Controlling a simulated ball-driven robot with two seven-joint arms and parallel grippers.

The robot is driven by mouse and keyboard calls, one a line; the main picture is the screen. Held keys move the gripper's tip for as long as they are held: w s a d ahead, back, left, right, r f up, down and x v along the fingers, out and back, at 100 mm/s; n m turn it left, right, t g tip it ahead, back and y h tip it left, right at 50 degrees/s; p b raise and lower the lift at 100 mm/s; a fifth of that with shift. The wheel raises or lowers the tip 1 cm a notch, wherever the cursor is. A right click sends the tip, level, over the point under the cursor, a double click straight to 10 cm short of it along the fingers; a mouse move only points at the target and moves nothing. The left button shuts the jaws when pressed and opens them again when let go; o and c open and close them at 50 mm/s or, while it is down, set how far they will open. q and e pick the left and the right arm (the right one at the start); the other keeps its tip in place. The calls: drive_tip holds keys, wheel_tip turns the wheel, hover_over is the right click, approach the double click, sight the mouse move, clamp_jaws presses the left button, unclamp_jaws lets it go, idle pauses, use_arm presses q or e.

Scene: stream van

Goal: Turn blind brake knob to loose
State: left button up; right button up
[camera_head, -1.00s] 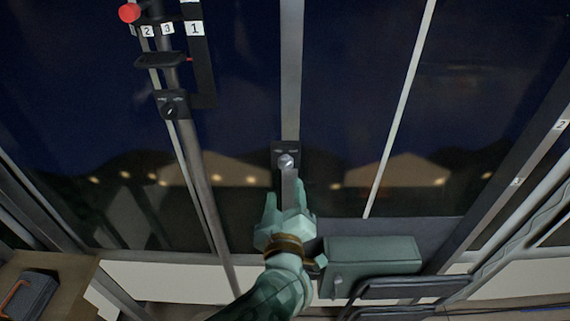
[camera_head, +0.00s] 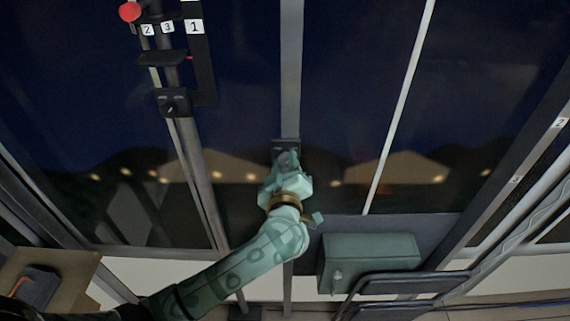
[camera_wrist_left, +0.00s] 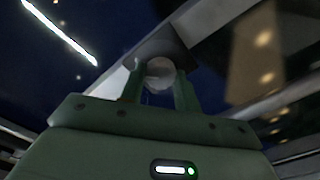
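The blind brake knob (camera_wrist_left: 160,72) is a round silvery knob on a dark plate (camera_head: 285,144) fixed to the grey upright strip in the middle of the head view. In that view my left gripper (camera_head: 284,164) is at the plate and mostly covers the knob. In the left wrist view the two fingers (camera_wrist_left: 160,88) stand close on either side of the knob, apparently gripping it. Markings on the plate are too small to read, so the knob's setting cannot be told. My right gripper is in neither view.
A second dark plate with a knob (camera_head: 172,103) sits on the rail to the left, below a red ball (camera_head: 129,11) and numbered labels. A green box (camera_head: 370,262) is low on the right, beside dark bars (camera_head: 405,285). Dark glass lies behind.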

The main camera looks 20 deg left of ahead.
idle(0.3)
use_arm(q)
drive_tip(key=n+p, duration=0.1)
drive_tip(key=n, duration=0.2)
drive_tip(key=shift+f+n, duration=0.1)
drive_tip(key=shift+n, duration=0.3)
drive_tip(key=n, duration=0.2)
drive_tip(key=shift+n+p, duration=0.3)
drive_tip(key=shift+n, duration=0.1)
drive_tip(key=n, duration=0.2)
drive_tip(key=shift+s+f+n, duration=0.1)
drive_tip(key=shift+f+n, duration=0.05)
drive_tip(key=shift+n, duration=0.25)
drive_tip(key=n+b, duration=0.1)
drive_tip(key=n, duration=0.2)
drive_tip(key=shift+n, duration=0.3)
drive_tip(key=n+b, duration=0.1)
drive_tip(key=n, duration=0.3)
drive_tip(key=shift+f+n, duration=0.1)
drive_tip(key=shift+n, duration=0.2)
